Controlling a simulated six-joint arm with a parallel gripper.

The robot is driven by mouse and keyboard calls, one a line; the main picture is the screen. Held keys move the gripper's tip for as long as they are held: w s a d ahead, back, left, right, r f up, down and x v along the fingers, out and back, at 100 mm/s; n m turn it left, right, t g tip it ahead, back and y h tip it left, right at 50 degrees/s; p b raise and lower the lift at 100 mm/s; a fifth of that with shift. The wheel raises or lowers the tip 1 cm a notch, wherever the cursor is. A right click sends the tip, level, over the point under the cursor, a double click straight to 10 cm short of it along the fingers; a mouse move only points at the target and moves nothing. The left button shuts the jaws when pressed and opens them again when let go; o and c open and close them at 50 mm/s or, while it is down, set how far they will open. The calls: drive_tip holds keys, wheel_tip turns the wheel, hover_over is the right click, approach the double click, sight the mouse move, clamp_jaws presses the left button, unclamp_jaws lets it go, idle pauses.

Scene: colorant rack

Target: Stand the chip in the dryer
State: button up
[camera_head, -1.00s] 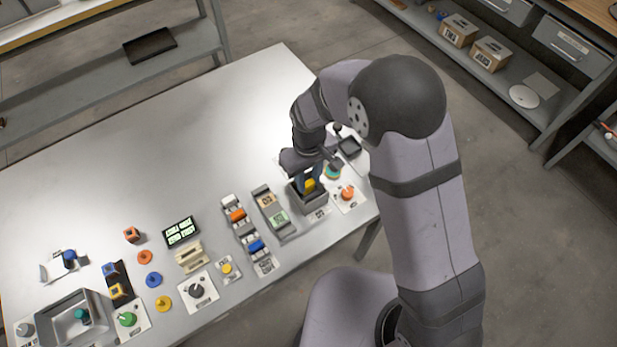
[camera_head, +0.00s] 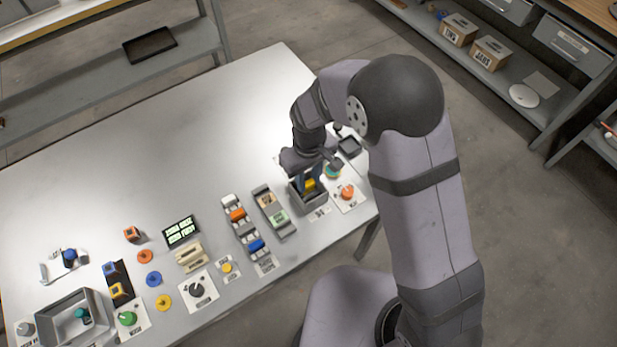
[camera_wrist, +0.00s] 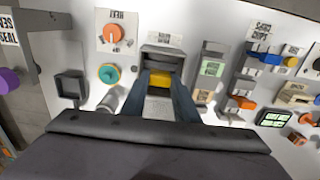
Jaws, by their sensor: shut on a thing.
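My gripper (camera_head: 309,181) points down at a grey open-topped box (camera_head: 310,203) near the right end of the table. The box, which may be the dryer, also shows in the wrist view (camera_wrist: 162,50); its label is too small to read. Between my fingertips (camera_wrist: 162,78) is a yellow piece (camera_wrist: 160,79), likely the chip, and it also shows in the head view (camera_head: 310,185). The fingers are shut on it, with its lower part hidden at the box mouth. I cannot tell whether it touches the box floor.
An orange knob (camera_head: 347,192) on a white plate stands just right of the box, and a teal round piece (camera_wrist: 109,74) sits nearby. A rack with a green block (camera_head: 281,219) is close on the left. A small dark tray (camera_head: 349,147) is behind. The table's back left is clear.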

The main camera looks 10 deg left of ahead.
drive_tip(key=shift+f+b, duration=0.65)
drive_tip(key=shift+f, duration=0.55)
idle(1.0)
drive_tip(key=o, duration=1.1)
drive_tip(key=shift+c, duration=0.4)
drive_tip(key=shift+r, duration=0.1)
drive_tip(key=shift+w+r+p, duration=0.1)
drive_tip(key=shift+r+p, duration=0.5)
drive_tip(key=shift+o, duration=0.4)
drive_tip(key=shift+r+p, duration=2.3)
drive_tip(key=shift+r, duration=0.55)
